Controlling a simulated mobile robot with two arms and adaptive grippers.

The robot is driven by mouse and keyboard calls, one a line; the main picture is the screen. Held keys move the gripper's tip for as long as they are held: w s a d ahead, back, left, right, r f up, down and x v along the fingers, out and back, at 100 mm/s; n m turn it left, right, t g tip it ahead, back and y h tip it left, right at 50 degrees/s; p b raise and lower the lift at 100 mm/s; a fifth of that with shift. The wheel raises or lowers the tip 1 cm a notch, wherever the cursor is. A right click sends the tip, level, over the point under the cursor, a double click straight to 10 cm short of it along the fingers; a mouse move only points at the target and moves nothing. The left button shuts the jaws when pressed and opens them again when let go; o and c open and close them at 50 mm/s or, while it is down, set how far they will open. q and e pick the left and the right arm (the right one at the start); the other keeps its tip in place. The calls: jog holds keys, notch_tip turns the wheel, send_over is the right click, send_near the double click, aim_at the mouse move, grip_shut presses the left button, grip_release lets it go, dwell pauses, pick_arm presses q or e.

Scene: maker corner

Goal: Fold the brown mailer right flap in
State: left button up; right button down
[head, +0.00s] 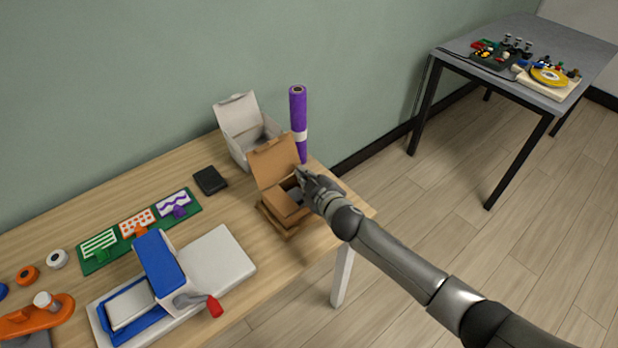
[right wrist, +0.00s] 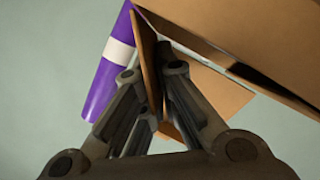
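The brown mailer (head: 272,164) stands near the right end of the wooden table, its lid raised at the back. A front panel slopes outward and a flap lies at its opening. My right gripper (head: 301,174) is at the mailer's right side, mostly covering the right flap there. In the right wrist view the thin brown right flap (right wrist: 147,50) stands between my right gripper's fingers (right wrist: 153,72), which are close together and appear to touch it on both sides. More brown cardboard of the mailer (right wrist: 250,35) fills the upper right. My left gripper is not in view.
A purple roll (head: 298,105) stands upright just behind the mailer, close to my right gripper. A white open box (head: 240,115) is behind it at left. A black wallet-like item (head: 210,180), a green board (head: 100,262) and a blue-and-white press (head: 160,265) lie left.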

jog(key=shift+s+a+f+n+t+h+b, duration=0.2)
jog(key=shift+a+f+n+t+h+b, duration=0.15)
jog(key=shift+f+n+b, duration=0.3)
jog(key=shift+r+n+b, duration=0.2)
jog(key=shift+n+b, duration=0.05)
jog(key=shift+b, duration=0.05)
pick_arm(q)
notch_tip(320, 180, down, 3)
pick_arm(e)
jog(key=c, duration=1.7)
grip_release()
jog(key=shift+d+r, duration=0.1)
jog(key=v, duration=1.2)
jog(key=shift+f, duration=0.2)
